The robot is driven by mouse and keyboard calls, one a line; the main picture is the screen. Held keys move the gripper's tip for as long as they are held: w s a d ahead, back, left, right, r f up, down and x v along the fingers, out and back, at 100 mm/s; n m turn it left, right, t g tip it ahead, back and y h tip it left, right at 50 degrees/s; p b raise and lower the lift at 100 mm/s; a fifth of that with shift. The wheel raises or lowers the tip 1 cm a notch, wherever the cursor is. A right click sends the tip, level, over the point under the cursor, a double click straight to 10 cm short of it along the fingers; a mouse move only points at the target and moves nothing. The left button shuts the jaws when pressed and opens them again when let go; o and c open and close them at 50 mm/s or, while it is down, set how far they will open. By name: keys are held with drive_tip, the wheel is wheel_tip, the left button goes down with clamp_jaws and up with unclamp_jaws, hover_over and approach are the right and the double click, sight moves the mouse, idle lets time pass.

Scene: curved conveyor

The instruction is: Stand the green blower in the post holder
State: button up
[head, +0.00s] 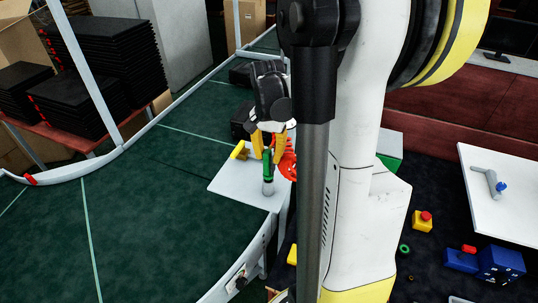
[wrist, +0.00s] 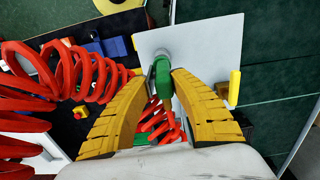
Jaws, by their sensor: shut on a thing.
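The green blower (head: 267,160) is between the yellow fingers of my gripper (head: 267,147), over a pale plate at the conveyor's edge. The gripper is shut on it. In the wrist view the blower (wrist: 163,77) shows between the fingertips (wrist: 160,77). A short grey cylinder (head: 268,188), which looks like the post holder, is directly below the blower in the head view. The blower looks about upright and its lower end meets the cylinder's top in the picture. I cannot tell whether it is inside. A red coiled hose (wrist: 75,80) runs beside the gripper.
The pale plate (head: 232,187) has a yellow piece (head: 240,151) near its far left edge. The green conveyor (head: 150,220) is clear on the left. A white table (head: 500,205) with a grey and blue tool (head: 490,182) stands at right. My arm hides much of the middle.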

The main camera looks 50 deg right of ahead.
drive_tip(key=shift+f+b, duration=0.65)
drive_tip(key=shift+f, duration=0.15)
drive_tip(key=o, duration=0.9)
wheel_tip(320, 180, up, 12)
drive_tip(key=shift+r, duration=0.1)
drive_tip(key=s+a+f+n+t+b, duration=0.1)
drive_tip(key=a+f+n+b, duration=0.3)
drive_tip(key=a+f+b, duration=0.4)
drive_tip(key=s+a+f+n+t+b, duration=0.2)
drive_tip(key=a+f+n+t+b, duration=0.2)
drive_tip(key=a+f+b, duration=0.5)
drive_tip(key=s+a+f+n+t+b, duration=0.2)
drive_tip(key=a+f+n+b, duration=0.3)
drive_tip(key=f, duration=0.8)
drive_tip(key=shift+s+a+n+b, duration=0.15)
drive_tip(key=shift+a+n+b, duration=0.15)
drive_tip(key=shift+a+b, duration=2)
